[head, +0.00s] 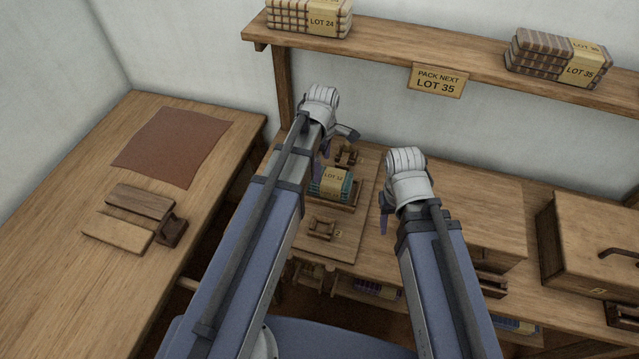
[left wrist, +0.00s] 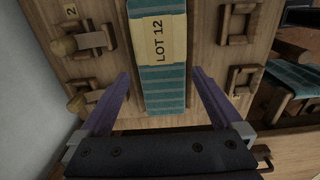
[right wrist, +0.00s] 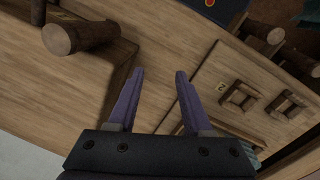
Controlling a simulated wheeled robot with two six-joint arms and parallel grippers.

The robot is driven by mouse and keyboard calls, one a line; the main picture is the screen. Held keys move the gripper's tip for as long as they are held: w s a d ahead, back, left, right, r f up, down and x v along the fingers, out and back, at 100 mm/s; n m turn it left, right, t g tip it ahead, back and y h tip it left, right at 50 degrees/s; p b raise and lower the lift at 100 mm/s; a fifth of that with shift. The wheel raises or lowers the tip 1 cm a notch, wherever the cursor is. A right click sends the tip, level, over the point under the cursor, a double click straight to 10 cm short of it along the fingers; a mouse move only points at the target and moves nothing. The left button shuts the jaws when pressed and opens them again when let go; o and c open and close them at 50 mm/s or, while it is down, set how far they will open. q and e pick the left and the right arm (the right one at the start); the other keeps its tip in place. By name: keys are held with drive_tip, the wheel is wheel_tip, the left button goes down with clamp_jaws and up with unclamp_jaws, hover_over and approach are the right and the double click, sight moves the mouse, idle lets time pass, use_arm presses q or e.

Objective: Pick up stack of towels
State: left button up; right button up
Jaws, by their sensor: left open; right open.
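A teal-striped towel stack with a yellow band marked LOT 12 (head: 331,183) sits in a shallow wooden holder on the bench. In the left wrist view the stack (left wrist: 165,92) shows between the fingers of my left gripper (left wrist: 160,72). That gripper is open and seems above it; I cannot tell how far. My right gripper (right wrist: 160,72) is open and empty over bare wood, to the right of the stack in the head view. Striped stacks marked LOT 24 (head: 288,20) and LOT 35 (head: 532,58) lie on the wall shelf.
A sign (head: 437,80) naming LOT 35 hangs on the shelf edge (head: 400,43). A wooden chest (head: 592,240) stands at right. The left table holds a brown cloth (head: 172,147) and wooden blocks (head: 140,203). Latches (left wrist: 242,78) flank the LOT 12 stack.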

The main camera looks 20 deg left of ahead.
use_arm(q)
drive_tip(key=shift+s+a+f+b, duration=0.1)
drive_tip(key=shift+a+f+b, duration=0.05)
drive_tip(key=shift+f+b, duration=1.2)
drive_tip(key=shift+a+f+b, duration=0.15)
drive_tip(key=shift+f+b, duration=1.15)
use_arm(e)
drive_tip(key=shift+f, duration=2.65)
use_arm(q)
drive_tip(key=shift+r, duration=0.1)
use_arm(e)
drive_tip(key=shift+r, duration=0.1)
use_arm(q)
drive_tip(key=c, duration=1.2)
drive_tip(key=shift+r+p, duration=0.15)
drive_tip(key=shift+p, duration=0.15)
use_arm(e)
drive_tip(key=shift+r, duration=0.2)
use_arm(q)
wheel_tip(320, 180, up, 10)
drive_tip(key=p, duration=0.9)
drive_tip(key=shift+p, duration=0.35)
use_arm(e)
wheel_tip(320, 180, up, 10)
drive_tip(key=shift+f, duration=0.15)
